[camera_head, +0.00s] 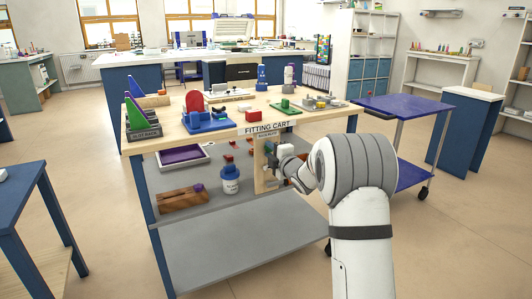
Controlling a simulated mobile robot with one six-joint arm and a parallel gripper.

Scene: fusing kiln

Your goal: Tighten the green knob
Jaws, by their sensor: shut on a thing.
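The green knob (268,147) shows as a small green patch at the upper part of an upright wooden panel (260,178) below the front edge of the fitting cart. My gripper (272,161) reaches in from the right at the panel and is shut on the knob. My gripper and wrist hide most of the knob, so its turn angle and how far in it sits cannot be seen.
The cart top (165,133) carries blocks, a red-and-blue fixture (205,120) and bottles. A blue-lidded jar (230,181) and a wooden block (181,198) stand on its shelf (220,195). A blue trolley (400,105) stands close on the right.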

